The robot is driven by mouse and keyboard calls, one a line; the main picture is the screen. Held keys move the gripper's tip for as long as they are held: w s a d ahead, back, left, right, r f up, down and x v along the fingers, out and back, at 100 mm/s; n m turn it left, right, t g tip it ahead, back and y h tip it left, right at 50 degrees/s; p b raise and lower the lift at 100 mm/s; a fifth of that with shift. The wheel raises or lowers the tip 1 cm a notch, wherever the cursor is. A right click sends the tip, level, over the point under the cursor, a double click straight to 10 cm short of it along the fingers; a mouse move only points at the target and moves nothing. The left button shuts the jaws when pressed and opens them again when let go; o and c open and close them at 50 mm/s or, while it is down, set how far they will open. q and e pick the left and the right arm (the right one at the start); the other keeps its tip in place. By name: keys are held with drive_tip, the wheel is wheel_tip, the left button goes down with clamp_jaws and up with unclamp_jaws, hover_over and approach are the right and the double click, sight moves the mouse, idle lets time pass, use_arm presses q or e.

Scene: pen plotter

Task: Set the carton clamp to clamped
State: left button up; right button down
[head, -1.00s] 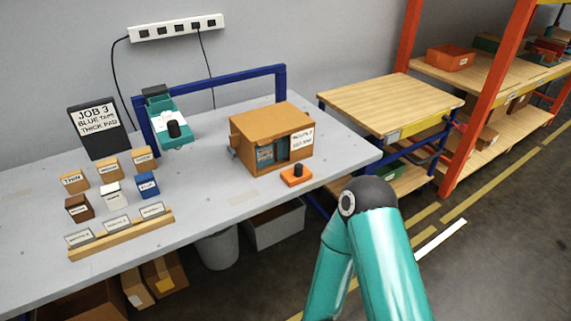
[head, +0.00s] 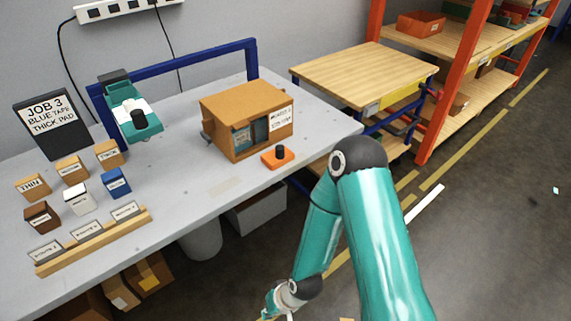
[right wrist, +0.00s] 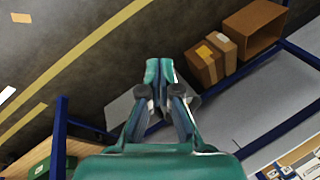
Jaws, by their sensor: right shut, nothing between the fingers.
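No label in the head view marks the carton clamp, so I cannot tell for sure which part it is. A teal device (head: 124,103) with a white pad and a black knob stands at the back of the grey bench. An orange block with a black knob (head: 278,156) sits by the front of the orange-brown box (head: 225,108). My right gripper's fingers (right wrist: 165,75) are shut and empty in the right wrist view, over the floor and lower shelf. In the head view my right wrist is low, in front of the bench, well apart from these things. My left gripper is out of view.
Several small labelled blocks and a wooden card rack (head: 95,242) fill the bench's left part, near the black job sign (head: 47,122). The bench (head: 185,195) has free room in front of the box. A wooden table (head: 365,72) stands right, beside orange shelving.

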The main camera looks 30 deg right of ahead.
sight(283, 155)
drive_tip(key=w+d+r+m+t+h+b, duration=0.3)
drive_tip(key=w+d+m+t+b, duration=0.55)
drive_tip(key=w+d, duration=0.55)
use_arm(q)
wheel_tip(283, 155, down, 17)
drive_tip(key=b, duration=0.7)
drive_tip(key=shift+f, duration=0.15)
use_arm(e)
drive_tip(key=w+d+r+m+t+h, duration=0.3)
drive_tip(key=d+r+m+t, duration=0.3)
drive_tip(key=d+r, duration=0.5)
wheel_tip(283, 155, up, 3)
drive_tip(key=shift+w+f+m, duration=0.1)
drive_tip(key=shift+w+m, duration=0.2)
drive_tip(key=shift+m, duration=0.05)
drive_tip(key=shift+t, duration=0.25)
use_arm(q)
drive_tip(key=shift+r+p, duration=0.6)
use_arm(e)
drive_tip(key=w, duration=0.4)
drive_tip(key=w+d, duration=0.1)
drive_tip(key=w, duration=0.9)
drive_tip(key=shift+d, duration=0.35)
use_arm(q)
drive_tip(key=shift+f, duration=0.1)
use_arm(e)
drive_tip(key=shift+d, duration=0.1)
